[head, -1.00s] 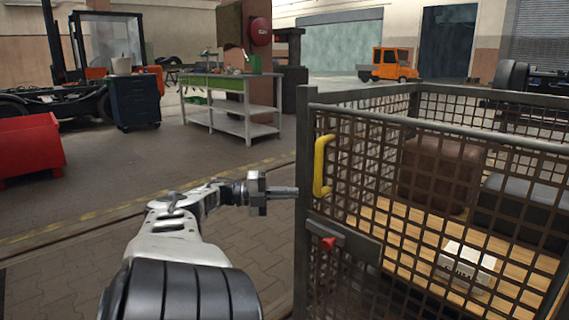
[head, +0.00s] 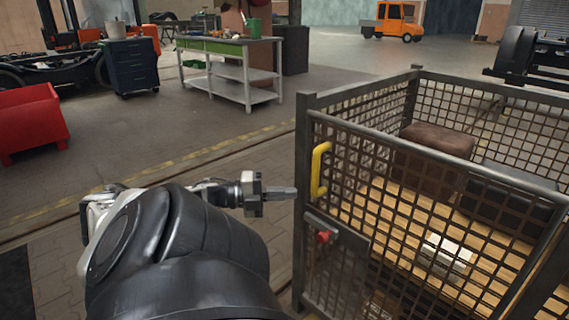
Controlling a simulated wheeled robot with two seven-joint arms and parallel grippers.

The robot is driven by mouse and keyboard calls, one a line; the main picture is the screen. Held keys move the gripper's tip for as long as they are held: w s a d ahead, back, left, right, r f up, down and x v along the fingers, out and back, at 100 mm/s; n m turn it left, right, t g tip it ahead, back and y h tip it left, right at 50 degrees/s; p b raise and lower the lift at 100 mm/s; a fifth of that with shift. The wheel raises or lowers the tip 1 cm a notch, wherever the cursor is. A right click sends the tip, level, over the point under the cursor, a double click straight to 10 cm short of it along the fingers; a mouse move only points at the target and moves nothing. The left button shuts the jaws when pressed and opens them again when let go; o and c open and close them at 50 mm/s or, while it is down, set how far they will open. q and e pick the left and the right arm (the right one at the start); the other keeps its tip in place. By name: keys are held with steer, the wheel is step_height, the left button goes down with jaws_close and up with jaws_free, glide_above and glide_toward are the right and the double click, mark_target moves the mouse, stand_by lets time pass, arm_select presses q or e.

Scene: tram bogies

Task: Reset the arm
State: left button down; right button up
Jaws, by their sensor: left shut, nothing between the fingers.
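My left arm comes in from the lower left of the head view. Its gripper (head: 283,193) is shut and empty, pointing right. In the picture its fingertips are just left of the cage's corner post; I cannot tell if they touch it. The mesh cage (head: 304,150) stands on the right, with a yellow handle (head: 319,170) and a red latch knob (head: 323,237) on its near side. My right gripper is not in view.
Inside the cage are a brown box (head: 437,142), a dark box (head: 513,190) and a white box (head: 446,255) on a wooden floor. A workbench (head: 232,45), blue drawer cabinet (head: 131,68) and red bin (head: 32,122) stand behind. The floor between is clear.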

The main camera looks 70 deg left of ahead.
arm_select(q)
steer(key=shift+s+d+r, duration=0.15)
steer(key=shift+s+d, duration=0.05)
steer(key=shift+d, duration=0.2)
steer(key=shift+s+d+r, duration=0.15)
steer(key=shift+d, duration=0.2)
